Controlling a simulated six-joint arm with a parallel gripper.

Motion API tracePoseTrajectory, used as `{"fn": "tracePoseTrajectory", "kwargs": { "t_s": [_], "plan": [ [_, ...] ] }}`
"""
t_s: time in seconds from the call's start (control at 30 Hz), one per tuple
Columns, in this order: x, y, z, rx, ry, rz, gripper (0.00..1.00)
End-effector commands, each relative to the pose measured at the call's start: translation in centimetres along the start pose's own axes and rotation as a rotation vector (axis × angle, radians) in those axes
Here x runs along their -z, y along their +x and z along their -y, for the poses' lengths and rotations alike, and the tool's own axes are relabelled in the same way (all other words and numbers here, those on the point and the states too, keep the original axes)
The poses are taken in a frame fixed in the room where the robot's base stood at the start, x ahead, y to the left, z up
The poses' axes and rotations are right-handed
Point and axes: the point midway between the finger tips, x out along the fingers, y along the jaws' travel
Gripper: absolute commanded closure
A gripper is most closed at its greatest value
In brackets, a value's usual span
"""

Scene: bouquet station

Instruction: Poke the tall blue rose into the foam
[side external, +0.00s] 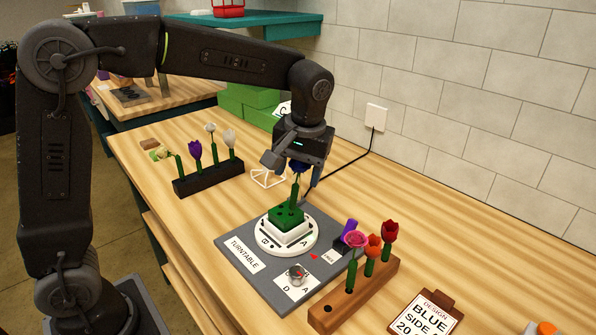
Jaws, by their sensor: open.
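The blue rose (299,165) is upright, with its green stem (294,190) running down to the top of the green foam block (279,222). The stem's foot meets the foam; how deep it sits I cannot tell. The foam is in a white holder on the round white turntable (266,247), which has letters on its rim. My gripper (293,171) is above the foam, pointing down, with its fingers open and apart around the rose head. The gripper partly hides the bloom.
A dark rack (207,181) with purple and white flowers stands behind left. A wooden rack (352,297) with pink, orange and red flowers stands front right, near a purple item (349,227). A knob (296,273) sits on the grey turntable base.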

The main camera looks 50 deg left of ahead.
Motion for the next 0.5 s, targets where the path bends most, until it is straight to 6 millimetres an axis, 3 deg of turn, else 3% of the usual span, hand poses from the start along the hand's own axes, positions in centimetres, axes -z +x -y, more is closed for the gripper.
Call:
{"fn": "tracePoseTrajectory", "kwargs": {
  "t_s": [0.5],
  "plan": [
    [0.0,-2.0,0.0,-0.001,0.0,-0.001,0.38]
  ]
}}
